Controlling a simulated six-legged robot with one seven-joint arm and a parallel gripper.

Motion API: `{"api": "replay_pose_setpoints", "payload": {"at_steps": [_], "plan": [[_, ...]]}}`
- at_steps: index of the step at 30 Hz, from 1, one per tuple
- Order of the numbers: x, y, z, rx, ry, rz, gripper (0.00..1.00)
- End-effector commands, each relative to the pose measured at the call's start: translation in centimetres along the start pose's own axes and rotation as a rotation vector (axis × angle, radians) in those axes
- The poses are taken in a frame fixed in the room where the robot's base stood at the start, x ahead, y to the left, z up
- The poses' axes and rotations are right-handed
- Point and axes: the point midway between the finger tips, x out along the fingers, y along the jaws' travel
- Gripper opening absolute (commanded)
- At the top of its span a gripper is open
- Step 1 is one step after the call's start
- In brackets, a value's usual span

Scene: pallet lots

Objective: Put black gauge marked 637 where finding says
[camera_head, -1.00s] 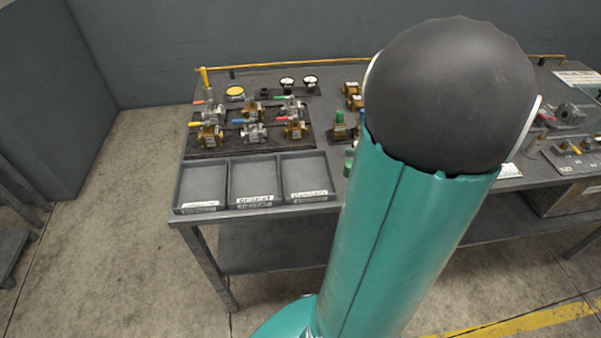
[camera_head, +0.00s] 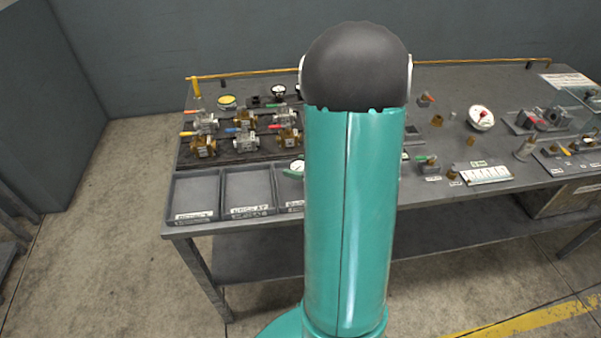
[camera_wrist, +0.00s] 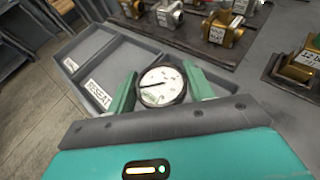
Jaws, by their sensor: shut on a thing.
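My gripper (camera_wrist: 162,88) is shut on a round black-rimmed gauge (camera_wrist: 162,85) with a white face and dark needle; its number is not legible. The green finger pads sit on either side of it. The gauge also shows in the head view (camera_head: 297,168), beside my arm and above the right-hand tray of three. The left tray (camera_head: 193,217) and middle tray (camera_head: 249,211) look empty. The middle label in the wrist view (camera_wrist: 97,95) seems to read RESEAT; the other labels are unclear. The right tray (camera_head: 290,207) is partly hidden by my arm.
Several valves (camera_head: 245,140) stand on a dark mat behind the trays. More gauges (camera_head: 279,90) are at the back of the bench. A larger white-faced gauge (camera_head: 480,118) and small fittings lie to the right. A yellow rail (camera_head: 240,75) runs along the back edge.

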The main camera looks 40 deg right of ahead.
Motion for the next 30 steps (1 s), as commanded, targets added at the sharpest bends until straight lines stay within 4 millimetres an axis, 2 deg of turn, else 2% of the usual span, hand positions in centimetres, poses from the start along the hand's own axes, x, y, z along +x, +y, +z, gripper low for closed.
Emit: {"api": "replay_pose_setpoints", "payload": {"at_steps": [3, 6, 19, 20, 22, 30], "plan": [[0.6, -0.1, -1.7, 0.006, 0.003, -0.001, 0.25], [0.9, -0.1, -2.4, 0.003, 0.002, -0.003, 0.25], [1.1, -0.1, -2.9, 0.001, 0.0, -0.003, 0.25], [1.0, -0.1, -2.8, 0.001, 0.0, -0.003, 0.58], [1.0, -0.1, -2.8, 0.001, 0.0, -0.003, 0.71], [1.0, -0.1, -2.8, 0.001, 0.0, -0.003, 0.74]]}}
